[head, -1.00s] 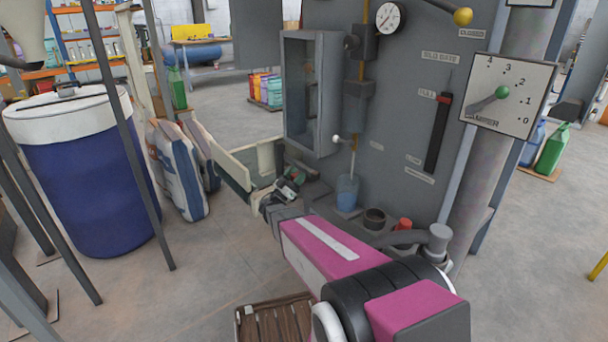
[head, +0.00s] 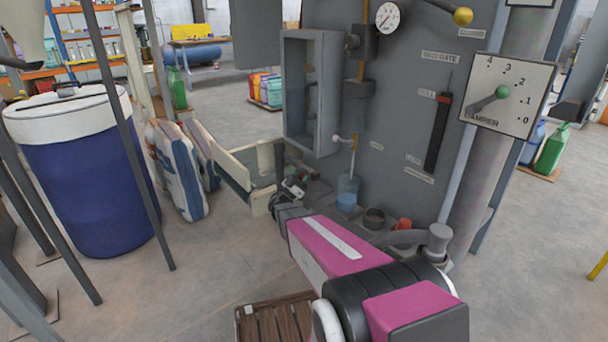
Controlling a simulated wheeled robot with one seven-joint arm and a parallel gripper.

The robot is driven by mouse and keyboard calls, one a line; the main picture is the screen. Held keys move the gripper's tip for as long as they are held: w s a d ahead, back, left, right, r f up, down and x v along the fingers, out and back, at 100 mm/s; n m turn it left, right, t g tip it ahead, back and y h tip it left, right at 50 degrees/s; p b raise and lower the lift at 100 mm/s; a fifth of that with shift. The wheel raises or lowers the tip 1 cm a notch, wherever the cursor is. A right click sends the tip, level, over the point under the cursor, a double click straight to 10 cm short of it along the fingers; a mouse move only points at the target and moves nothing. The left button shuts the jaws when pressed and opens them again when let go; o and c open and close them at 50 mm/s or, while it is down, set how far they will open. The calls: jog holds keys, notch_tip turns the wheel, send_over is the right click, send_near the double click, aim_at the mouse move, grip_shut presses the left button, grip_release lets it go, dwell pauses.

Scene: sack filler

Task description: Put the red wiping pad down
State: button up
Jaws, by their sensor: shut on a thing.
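My gripper (head: 291,184) is at the far end of my magenta arm, beside the open pale bin (head: 228,170) and below the grey cabinet's open frame. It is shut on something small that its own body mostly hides. I cannot make out the red wiping pad as a separate shape; the held thing fits it by the task only. A small red object (head: 404,224) stands on the ledge to the right of the gripper, clear of the jaws.
A blue-filled jar (head: 346,202) and a dark ring-shaped holder (head: 374,217) stand on the ledge right of the gripper. The grey panel (head: 400,130) rises behind. A blue drum (head: 85,190) and leaning sacks (head: 178,172) are left. A slatted wooden pallet (head: 277,322) lies in front.

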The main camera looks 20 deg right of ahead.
jog(key=shift+f, duration=0.3)
jog(key=o, duration=1.2)
jog(key=shift+f, duration=0.1)
jog(key=shift+r, duration=0.55)
jog(key=v, duration=1.1)
jog(key=shift+s+a+f, duration=0.15)
jog(key=shift+a+f, duration=0.05)
jog(key=shift+a, duration=0.15)
